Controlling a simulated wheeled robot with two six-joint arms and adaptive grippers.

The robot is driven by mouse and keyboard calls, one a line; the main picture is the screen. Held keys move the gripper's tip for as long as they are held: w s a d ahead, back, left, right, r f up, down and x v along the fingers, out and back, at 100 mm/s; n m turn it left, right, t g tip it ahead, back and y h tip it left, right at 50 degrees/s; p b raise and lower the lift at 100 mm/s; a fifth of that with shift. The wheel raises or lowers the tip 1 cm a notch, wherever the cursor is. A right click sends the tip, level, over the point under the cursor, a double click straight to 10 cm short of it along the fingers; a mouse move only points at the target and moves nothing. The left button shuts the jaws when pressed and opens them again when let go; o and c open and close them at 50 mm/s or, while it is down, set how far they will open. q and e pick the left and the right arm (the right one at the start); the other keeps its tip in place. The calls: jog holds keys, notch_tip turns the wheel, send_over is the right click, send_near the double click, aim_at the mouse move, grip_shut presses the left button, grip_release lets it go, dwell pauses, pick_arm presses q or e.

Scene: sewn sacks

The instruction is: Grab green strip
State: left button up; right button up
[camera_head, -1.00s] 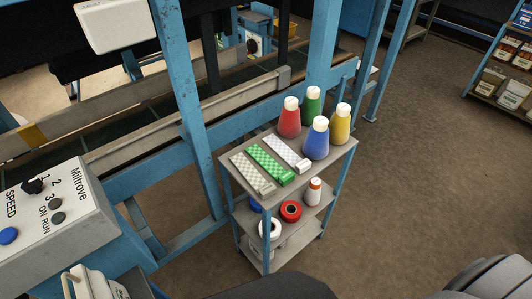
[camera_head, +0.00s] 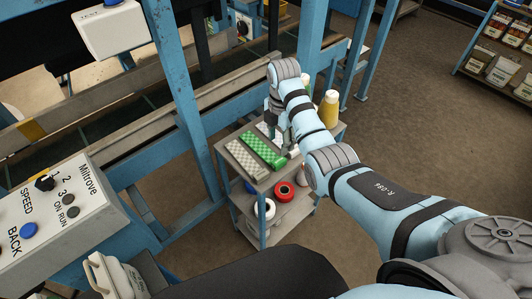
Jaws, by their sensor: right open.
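The green checkered strip (camera_head: 262,151) lies on the top shelf of a small cart (camera_head: 236,178), between two pale strips. The left pale strip (camera_head: 244,158) is in clear view; the right one (camera_head: 264,129) is mostly hidden by my right gripper. My right gripper (camera_head: 280,138) is open and points down over the shelf, just to the right of the green strip. It looks apart from the green strip, but its fingertips are small and partly covered by my arm. My left gripper is not in view.
A yellow thread cone (camera_head: 329,109) stands at the back right of the cart top; my arm hides most other cones. Tape rolls, one red (camera_head: 284,191) and one white (camera_head: 265,209), sit lower. A blue machine frame (camera_head: 186,95) stands close on the left.

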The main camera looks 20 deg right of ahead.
aim_at(276, 163)
jog(key=f, duration=0.3)
jog(key=f+b, duration=0.1)
jog(key=f, duration=0.3)
jog(key=a+f+b, duration=0.1)
jog(key=f, duration=0.2)
jog(key=shift+f, duration=0.25)
jog(key=shift+d, duration=0.1)
jog(key=shift+r, duration=0.1)
grip_shut()
